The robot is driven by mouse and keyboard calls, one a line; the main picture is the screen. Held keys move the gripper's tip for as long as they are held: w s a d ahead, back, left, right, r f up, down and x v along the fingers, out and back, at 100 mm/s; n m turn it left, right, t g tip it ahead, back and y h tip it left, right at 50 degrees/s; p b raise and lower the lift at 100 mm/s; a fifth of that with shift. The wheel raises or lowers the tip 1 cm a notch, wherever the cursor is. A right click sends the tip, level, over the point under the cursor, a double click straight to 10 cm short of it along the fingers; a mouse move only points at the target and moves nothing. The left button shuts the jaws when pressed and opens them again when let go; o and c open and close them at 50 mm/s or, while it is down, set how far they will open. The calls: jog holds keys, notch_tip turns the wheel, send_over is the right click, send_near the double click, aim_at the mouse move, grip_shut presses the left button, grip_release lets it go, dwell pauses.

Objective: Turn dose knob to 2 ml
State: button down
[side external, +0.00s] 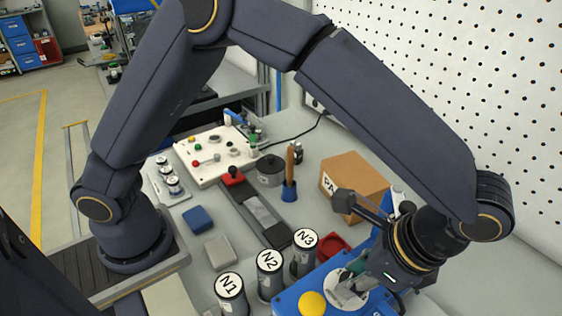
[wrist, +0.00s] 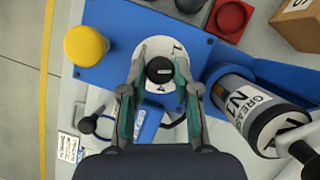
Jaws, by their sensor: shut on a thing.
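The black dose knob (wrist: 160,70) sits at the centre of a round white dial plate (wrist: 153,48) on a blue dosing unit (wrist: 110,68). My gripper (wrist: 160,72) has its fingers on both sides of the knob and is shut on it. The dial figures show only in part, and I cannot tell which dose the knob points to. In the side external view my gripper (side external: 352,280) is over the white dial plate (side external: 342,296) and hides the knob. A yellow button (side external: 312,303) is beside the dial; it also shows in the wrist view (wrist: 86,45).
Canisters N1 (side external: 231,295), N2 (side external: 270,275) and N3 (side external: 304,254) stand by the unit. A carton (side external: 352,180), red tray (side external: 332,246) and pegboard wall (side external: 460,90) are beyond.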

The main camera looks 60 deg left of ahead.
jog(key=c, duration=0.9)
grip_release()
jog(key=shift+o, duration=0.2)
jog(key=shift+r, duration=0.1)
jog(key=v, duration=1.2)
